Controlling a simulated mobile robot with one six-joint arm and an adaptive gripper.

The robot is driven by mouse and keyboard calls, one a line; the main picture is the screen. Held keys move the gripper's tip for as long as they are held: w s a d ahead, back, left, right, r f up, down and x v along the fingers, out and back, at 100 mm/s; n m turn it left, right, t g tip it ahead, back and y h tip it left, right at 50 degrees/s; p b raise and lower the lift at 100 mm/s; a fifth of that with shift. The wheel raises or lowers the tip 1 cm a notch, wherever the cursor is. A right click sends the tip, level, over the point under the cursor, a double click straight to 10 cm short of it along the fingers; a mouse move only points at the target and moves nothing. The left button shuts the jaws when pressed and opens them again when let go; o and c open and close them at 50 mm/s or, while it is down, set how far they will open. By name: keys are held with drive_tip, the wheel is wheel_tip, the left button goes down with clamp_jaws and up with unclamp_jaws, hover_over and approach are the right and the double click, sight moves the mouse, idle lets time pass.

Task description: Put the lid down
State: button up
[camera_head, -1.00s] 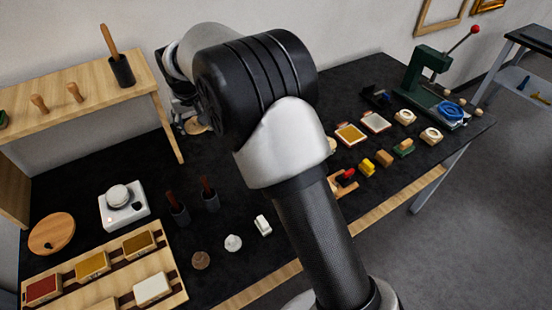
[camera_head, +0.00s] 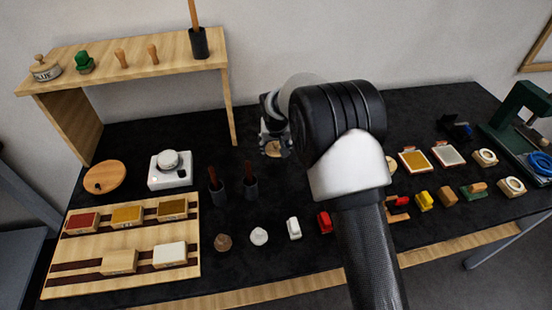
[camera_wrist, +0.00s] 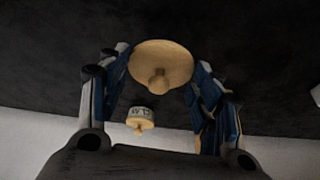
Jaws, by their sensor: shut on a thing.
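A round, pale wooden lid (camera_wrist: 160,60) with a small knob sits between the fingers of my gripper (camera_wrist: 162,72) in the wrist view. The fingers hold it from both sides. In the head view the lid (camera_head: 273,149) shows small below my gripper (camera_head: 275,140), above or at the dark table top behind my arm. I cannot tell whether it touches the table. A small pot with a pale label and tan knobbed top (camera_wrist: 141,117) shows beyond the lid in the wrist view, upside down.
A wooden shelf (camera_head: 130,62) at the back left bears a labelled pot (camera_head: 45,68), a green knob and wooden handles. On the dark table (camera_head: 120,140) stand a white device (camera_head: 170,170), two dark holders (camera_head: 215,190), a wooden rack (camera_head: 95,245) and several small blocks. A green press (camera_head: 525,115) stands right.

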sight(276, 152)
drive_tip(key=shift+f+b, duration=0.6)
drive_tip(key=shift+f, duration=1.85)
drive_tip(key=shift+f, duration=0.1)
drive_tip(key=shift+f, duration=0.15)
drive_tip(key=o, duration=0.9)
drive_tip(key=shift+r, duration=0.4)
drive_tip(key=p+v, duration=0.3)
drive_tip(key=v, duration=0.8)
drive_tip(key=shift+s+r, duration=0.25)
drive_tip(key=shift+r, duration=0.1)
